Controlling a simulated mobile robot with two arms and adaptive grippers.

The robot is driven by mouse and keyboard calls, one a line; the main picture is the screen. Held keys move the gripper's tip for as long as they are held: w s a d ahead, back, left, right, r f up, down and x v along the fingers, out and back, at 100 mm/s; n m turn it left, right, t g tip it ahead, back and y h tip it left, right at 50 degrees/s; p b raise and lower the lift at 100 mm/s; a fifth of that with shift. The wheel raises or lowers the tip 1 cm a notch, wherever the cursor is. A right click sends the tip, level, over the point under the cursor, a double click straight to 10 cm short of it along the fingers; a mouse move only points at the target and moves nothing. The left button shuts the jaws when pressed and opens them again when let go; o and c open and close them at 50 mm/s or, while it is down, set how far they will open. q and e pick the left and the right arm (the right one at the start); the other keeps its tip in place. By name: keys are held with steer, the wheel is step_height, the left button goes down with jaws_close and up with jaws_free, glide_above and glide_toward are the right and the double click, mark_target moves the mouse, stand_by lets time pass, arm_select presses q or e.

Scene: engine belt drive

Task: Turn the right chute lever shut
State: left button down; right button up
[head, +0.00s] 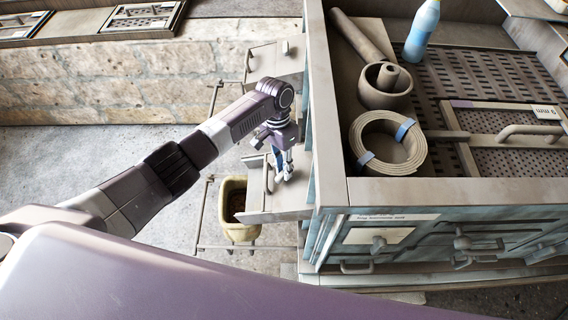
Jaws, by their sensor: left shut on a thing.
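The near chute (268,204), which I take for the right one, juts from the left side of the cabinet. My left gripper (284,172) points down over this chute, close to the cabinet wall. Its fingers are shut on a small part there, which I take for the right chute lever; the fingers hide most of it, so its angle cannot be told. A second chute (276,62) farther back has a small pale knob (285,47) on it. My right gripper is not in view.
A yellowish bucket (241,231) with dark contents stands on the floor beside the near chute. Thin metal rails (205,205) stand around it. The cabinet top holds a rolled belt (388,142), a round pot (385,88) and a blue bottle (422,30). Open floor lies left.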

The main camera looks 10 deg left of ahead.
arm_select(q)
steer(key=n+p, duration=0.1)
steer(key=n, duration=0.1)
steer(key=n+h+p, duration=0.1)
steer(key=n, duration=0.1)
steer(key=shift+w+r+n, duration=0.15)
steer(key=shift+r+n, duration=0.05)
steer(key=shift+n, duration=0.1)
steer(key=shift+a+f+n+h+p, duration=0.15)
steer(key=shift+n+h+p, duration=0.6)
steer(key=shift+n, duration=1.05)
steer(key=shift+w, duration=0.1)
steer(key=c, duration=1.9)
jaws_free()
steer(key=shift+a, duration=0.1)
steer(key=v, duration=1.1)
steer(key=shift+w+r, duration=0.15)
steer(key=shift+r, duration=0.25)
